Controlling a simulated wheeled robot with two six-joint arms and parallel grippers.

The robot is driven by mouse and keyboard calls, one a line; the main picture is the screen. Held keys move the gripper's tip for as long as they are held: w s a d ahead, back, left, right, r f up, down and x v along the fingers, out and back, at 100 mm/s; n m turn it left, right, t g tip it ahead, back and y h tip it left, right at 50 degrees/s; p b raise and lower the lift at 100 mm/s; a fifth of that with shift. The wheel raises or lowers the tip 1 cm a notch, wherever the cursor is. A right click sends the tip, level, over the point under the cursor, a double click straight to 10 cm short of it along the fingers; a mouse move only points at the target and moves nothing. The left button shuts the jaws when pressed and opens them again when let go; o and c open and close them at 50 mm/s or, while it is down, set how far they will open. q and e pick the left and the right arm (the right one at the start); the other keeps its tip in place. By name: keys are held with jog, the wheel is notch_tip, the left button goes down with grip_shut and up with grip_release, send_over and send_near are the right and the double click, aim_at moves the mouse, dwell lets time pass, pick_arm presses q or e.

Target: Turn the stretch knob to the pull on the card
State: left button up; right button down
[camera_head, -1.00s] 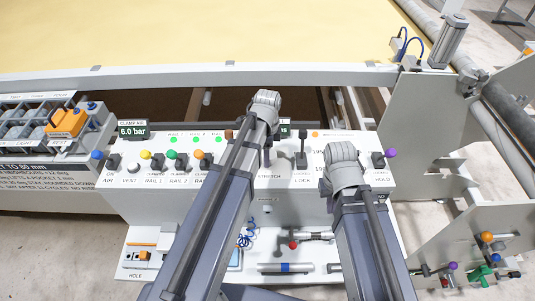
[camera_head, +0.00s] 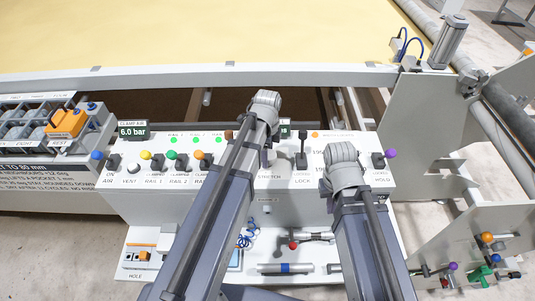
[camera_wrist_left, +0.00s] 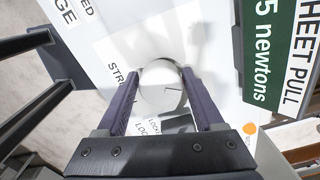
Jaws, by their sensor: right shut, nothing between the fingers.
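The stretch knob (camera_wrist_left: 157,97) is a round, pale grey knob with a thin dark mark, in the left wrist view. My left gripper (camera_wrist_left: 161,74) has one finger on each side of it, and both fingers appear to touch its rim. In the head view my left wrist (camera_head: 265,102) hides most of the knob. The green sheet pull display (camera_wrist_left: 275,50) shows "5 newtons", its leading part cut off. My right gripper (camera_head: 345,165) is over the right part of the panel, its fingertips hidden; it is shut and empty. I cannot make out the card.
The lock lever (camera_head: 302,150) stands upright between my arms. A purple-topped hold lever (camera_head: 380,160) is right of my right gripper. Several coloured rail levers (camera_head: 174,157) line the panel's left part. Tools lie on the white shelf (camera_head: 260,282) below.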

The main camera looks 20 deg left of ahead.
pick_arm(q)
jog(key=o, duration=0.3)
jog(key=shift+r, duration=0.1)
notch_tip(320, 180, up, 8)
jog(key=p, duration=0.8)
jog(key=shift+f, duration=0.2)
